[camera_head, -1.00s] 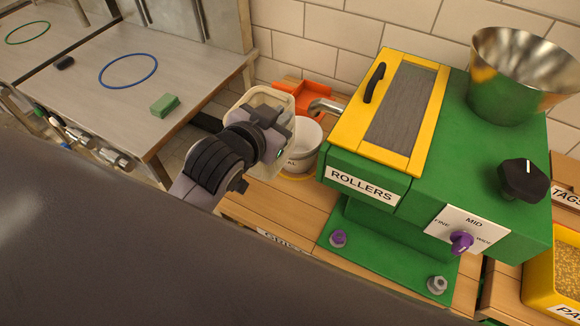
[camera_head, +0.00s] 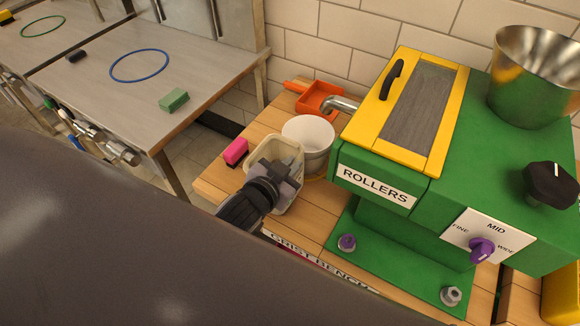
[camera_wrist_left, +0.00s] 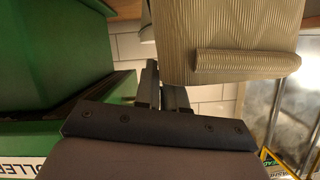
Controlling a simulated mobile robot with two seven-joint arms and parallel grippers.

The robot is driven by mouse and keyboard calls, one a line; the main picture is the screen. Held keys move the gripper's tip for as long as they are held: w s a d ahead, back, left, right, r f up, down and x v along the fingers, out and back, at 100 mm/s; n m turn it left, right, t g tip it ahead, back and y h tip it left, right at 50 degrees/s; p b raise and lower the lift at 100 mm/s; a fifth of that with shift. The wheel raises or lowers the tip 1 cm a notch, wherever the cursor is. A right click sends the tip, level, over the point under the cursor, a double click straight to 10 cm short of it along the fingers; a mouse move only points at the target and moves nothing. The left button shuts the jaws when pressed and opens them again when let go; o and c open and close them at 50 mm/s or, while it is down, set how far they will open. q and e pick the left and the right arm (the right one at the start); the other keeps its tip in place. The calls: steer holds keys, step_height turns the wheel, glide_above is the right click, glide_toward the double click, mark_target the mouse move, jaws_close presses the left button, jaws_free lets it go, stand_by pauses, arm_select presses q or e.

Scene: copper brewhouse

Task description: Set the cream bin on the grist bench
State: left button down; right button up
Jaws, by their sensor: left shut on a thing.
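The cream bin (camera_head: 295,203) is in my left gripper (camera_head: 279,176), which is shut on its wall in the head view. The gripper and wrist hide part of the bin. In the left wrist view its ribbed cream side (camera_wrist_left: 235,30) fills the upper right, beside the gripper's fingers (camera_wrist_left: 162,82). The grist bench (camera_head: 213,184) has a wooden top and a front label. The bin is over the bench's left part, left of the white bucket. I cannot tell whether its base touches the wood. My right gripper is not in view.
The white bucket (camera_head: 308,132) stands under the spout of the green roller mill (camera_head: 400,215). A pink and black block (camera_head: 236,151) lies left of the bin. A steel table (camera_head: 145,95) is at left, across a gap.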

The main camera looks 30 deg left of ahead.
arm_select(q)
steer(key=c, duration=1.2)
jaws_free()
steer(key=v, duration=1.2)
steer(key=s+f+g, duration=0.1)
steer(key=f, duration=0.3)
steer(key=s+f+g+h, duration=0.1)
steer(key=s+f, duration=0.1)
steer(key=f, duration=0.3)
steer(key=s+f+n+g, duration=0.1)
steer(key=s+f, duration=0.1)
steer(key=f, duration=0.3)
steer(key=shift+d+f+h+p, duration=0.1)
steer(key=shift+h+p, duration=0.25)
steer(key=shift+h, duration=0.05)
